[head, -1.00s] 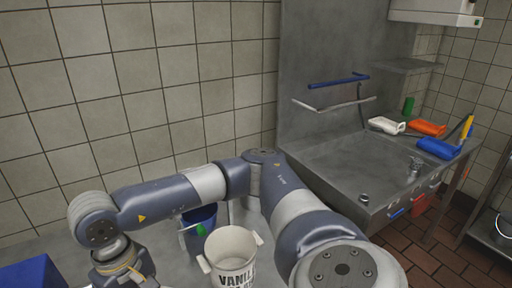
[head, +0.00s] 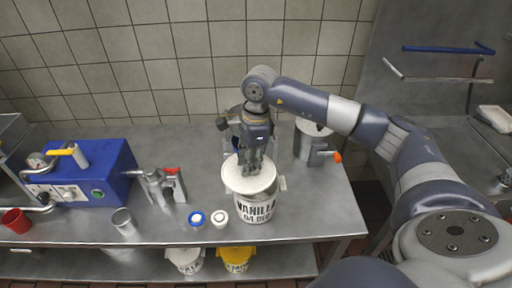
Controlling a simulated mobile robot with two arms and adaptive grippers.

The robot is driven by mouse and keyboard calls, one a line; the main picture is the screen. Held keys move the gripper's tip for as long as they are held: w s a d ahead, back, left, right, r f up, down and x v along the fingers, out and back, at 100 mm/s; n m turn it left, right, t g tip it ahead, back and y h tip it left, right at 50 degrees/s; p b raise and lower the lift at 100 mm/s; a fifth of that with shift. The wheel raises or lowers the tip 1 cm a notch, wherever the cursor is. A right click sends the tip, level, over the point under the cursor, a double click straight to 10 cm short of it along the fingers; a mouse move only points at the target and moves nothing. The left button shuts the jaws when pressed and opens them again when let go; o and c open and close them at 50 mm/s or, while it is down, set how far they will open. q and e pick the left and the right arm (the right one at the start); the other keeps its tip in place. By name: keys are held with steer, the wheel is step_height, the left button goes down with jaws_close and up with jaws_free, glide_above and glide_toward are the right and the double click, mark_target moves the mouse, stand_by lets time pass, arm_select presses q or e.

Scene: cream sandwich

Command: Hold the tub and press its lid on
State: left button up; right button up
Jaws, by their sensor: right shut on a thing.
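The white tub (head: 257,210) with black "VANILLA" lettering stands upright on the steel table. Its round white lid (head: 236,183) is over the tub's mouth and set off to the left of it. I cannot tell whether the lid touches the rim. My right gripper (head: 249,170) points down from above, shut on the lid near its middle; its fingers hide the part they grip. A light side lug shows at the tub's right. My left gripper is not in view.
A blue machine (head: 85,172) with a gauge stands at left. A metal cup (head: 124,222), a red cup (head: 16,221) and two small round items (head: 208,218) sit near the front edge. A grey container (head: 311,145) with an orange-tipped part stands right of the tub. More tubs are on the shelf below.

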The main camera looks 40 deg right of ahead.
steer(key=d+m, duration=0.1)
steer(key=w+d+m, duration=0.1)
steer(key=shift+d+m, duration=0.3)
steer(key=shift+m, duration=0.1)
steer(key=shift+d+m, duration=0.3)
steer(key=shift+d+f, duration=0.1)
steer(key=shift+f, duration=0.65)
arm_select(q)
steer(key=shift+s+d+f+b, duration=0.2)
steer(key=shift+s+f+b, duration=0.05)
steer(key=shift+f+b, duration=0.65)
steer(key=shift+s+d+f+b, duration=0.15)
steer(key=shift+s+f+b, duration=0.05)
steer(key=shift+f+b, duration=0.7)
arm_select(e)
steer(key=shift+f, duration=2.5)
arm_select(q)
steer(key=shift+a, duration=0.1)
arm_select(e)
steer(key=shift+r, duration=0.1)
arm_select(q)
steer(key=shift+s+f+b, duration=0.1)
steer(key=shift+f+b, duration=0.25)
steer(key=shift+b, duration=0.2)
